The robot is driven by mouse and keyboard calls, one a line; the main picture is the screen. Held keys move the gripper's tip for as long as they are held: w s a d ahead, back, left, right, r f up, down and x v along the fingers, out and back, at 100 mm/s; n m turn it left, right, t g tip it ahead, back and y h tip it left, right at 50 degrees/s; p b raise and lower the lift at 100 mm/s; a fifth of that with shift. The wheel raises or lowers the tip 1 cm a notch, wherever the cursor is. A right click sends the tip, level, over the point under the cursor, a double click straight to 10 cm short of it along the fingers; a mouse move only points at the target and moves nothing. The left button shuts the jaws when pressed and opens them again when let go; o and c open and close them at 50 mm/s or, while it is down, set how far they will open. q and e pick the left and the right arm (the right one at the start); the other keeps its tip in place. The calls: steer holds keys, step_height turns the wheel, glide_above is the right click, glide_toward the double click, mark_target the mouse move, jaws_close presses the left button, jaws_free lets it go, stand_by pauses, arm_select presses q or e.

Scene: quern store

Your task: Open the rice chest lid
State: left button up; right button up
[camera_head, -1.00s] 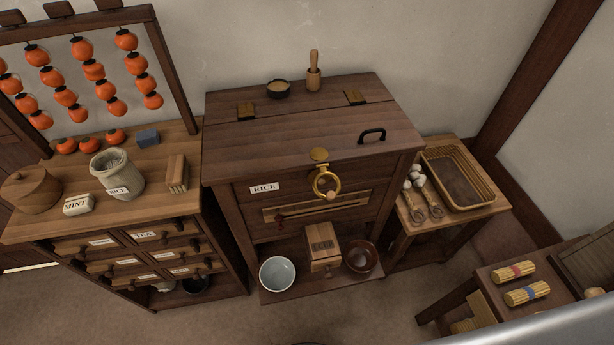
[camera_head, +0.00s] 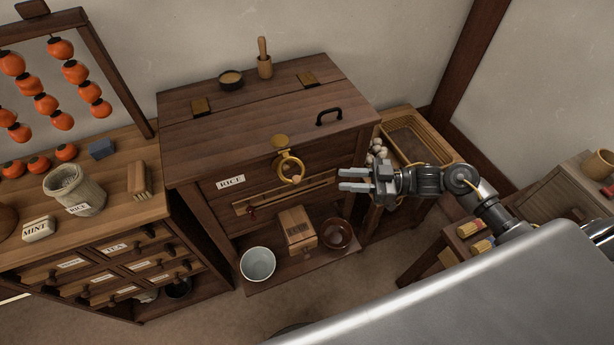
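The rice chest (camera_head: 205,214) is a dark wooden chest with a "RICE" label on its front. Its lid (camera_head: 235,125) is closed and lies flat, with a black handle (camera_head: 329,116) near the right front of the lid and two brass hinges at the back. A brass ring (camera_head: 290,167) hangs on the front below a round brass plate. My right gripper (camera_head: 340,180) is open and empty, in front of the chest's right side, right of the ring and below the handle. It appears apart from the chest. My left gripper is not in view.
A drawer cabinet (camera_head: 110,249) stands left. A side table with a basket (camera_head: 425,140) and garlic (camera_head: 377,152) stands right, behind my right arm.

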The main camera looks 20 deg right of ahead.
mark_target(301, 179)
steer(key=shift+n+g, duration=0.4)
steer(key=a+p, duration=0.1)
steer(key=a, duration=0.2)
steer(key=w+a+r+p, duration=0.1)
steer(key=a, duration=0.2)
steer(key=w+a+r+p, duration=0.1)
steer(key=a, duration=0.2)
steer(key=shift+p, duration=0.3)
steer(key=shift+x, duration=0.85)
steer(key=shift+f, duration=0.1)
steer(key=shift+s, duration=0.1)
jaws_close()
